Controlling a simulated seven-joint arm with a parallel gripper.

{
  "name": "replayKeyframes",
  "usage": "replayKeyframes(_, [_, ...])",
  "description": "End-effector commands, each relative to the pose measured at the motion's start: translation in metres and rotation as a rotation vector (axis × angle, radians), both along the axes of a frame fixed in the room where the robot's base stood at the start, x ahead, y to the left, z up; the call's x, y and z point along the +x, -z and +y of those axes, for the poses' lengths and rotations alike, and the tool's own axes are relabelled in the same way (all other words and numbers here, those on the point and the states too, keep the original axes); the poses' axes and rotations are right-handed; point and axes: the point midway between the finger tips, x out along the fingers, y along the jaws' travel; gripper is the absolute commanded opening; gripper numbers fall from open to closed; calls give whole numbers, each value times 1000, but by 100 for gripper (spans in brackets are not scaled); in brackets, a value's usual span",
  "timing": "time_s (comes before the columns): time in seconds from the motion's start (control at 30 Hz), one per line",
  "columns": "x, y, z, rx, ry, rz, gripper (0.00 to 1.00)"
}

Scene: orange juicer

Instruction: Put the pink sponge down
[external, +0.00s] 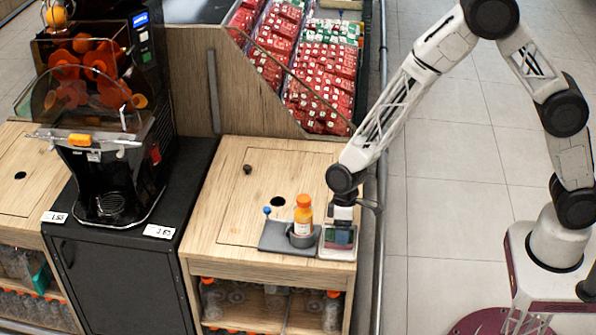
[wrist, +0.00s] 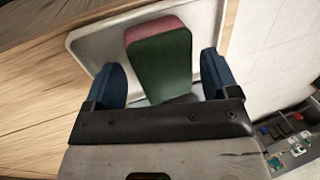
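The sponge (wrist: 162,62) has a dark green face and a pink edge at its far end. In the wrist view it lies between the two blue fingers of my gripper (wrist: 164,82), over a white tray (wrist: 92,42). Narrow gaps show between the sponge and both fingers, so my gripper appears open around it. In the external view my gripper (external: 340,238) points down at the white tray (external: 338,254) on the wooden counter's front right corner. The sponge is small and largely hidden by the fingers there. Whether it rests fully on the tray is hard to tell.
Left of the white tray, a grey tray (external: 272,238) holds an orange-capped bottle (external: 303,215) in a dark holder and a blue-knobbed item (external: 267,211). The juicer (external: 105,120) stands further left.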

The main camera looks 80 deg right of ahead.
Motion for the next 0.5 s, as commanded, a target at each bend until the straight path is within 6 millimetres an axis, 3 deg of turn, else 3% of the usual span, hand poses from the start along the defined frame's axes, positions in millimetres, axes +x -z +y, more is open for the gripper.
replayKeyframes(0.5, [1,-9,-2,1,0,-1,81])
